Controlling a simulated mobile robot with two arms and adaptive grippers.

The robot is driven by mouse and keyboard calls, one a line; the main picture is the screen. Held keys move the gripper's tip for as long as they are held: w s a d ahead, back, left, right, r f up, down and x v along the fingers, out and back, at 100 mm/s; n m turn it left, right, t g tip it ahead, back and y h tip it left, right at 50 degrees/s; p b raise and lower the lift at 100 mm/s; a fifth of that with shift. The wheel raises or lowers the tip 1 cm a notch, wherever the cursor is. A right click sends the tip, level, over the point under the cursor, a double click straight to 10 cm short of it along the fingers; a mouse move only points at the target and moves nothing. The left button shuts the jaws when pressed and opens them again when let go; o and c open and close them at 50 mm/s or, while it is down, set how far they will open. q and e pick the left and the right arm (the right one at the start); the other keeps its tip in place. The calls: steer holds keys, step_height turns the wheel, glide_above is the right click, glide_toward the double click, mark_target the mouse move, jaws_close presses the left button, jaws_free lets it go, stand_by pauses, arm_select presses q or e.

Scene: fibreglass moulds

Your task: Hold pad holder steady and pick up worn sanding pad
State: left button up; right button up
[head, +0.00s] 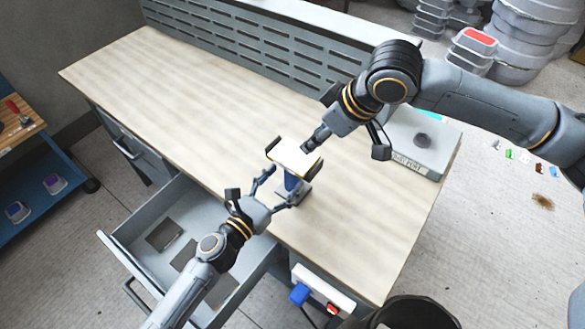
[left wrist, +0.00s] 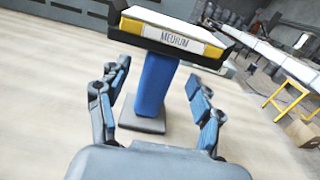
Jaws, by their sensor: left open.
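The pad holder has a blue stem (left wrist: 156,88) on a flat grey foot, with a dark tray on top. It stands upright on the bench, and its stem also shows in the head view (head: 291,182). A pale sanding pad (head: 293,157) lies on the tray; its yellow edge label reads "MEDIUM" in the left wrist view (left wrist: 172,36). My left gripper (head: 286,183) is open, with its fingers on either side of the stem. My right gripper (head: 309,145) points down at the pad's right end. Whether its fingers are apart or touch the pad is unclear.
An open drawer (head: 150,203) with several dark flat pieces juts out below the bench (head: 190,110). A grey box (head: 420,141) stands on the bench at right. A slotted panel (head: 250,40) lines the back. A dark bin (head: 415,312) stands at the front.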

mark_target(288, 175)
arm_select(q)
steer(key=shift+x, duration=2.3)
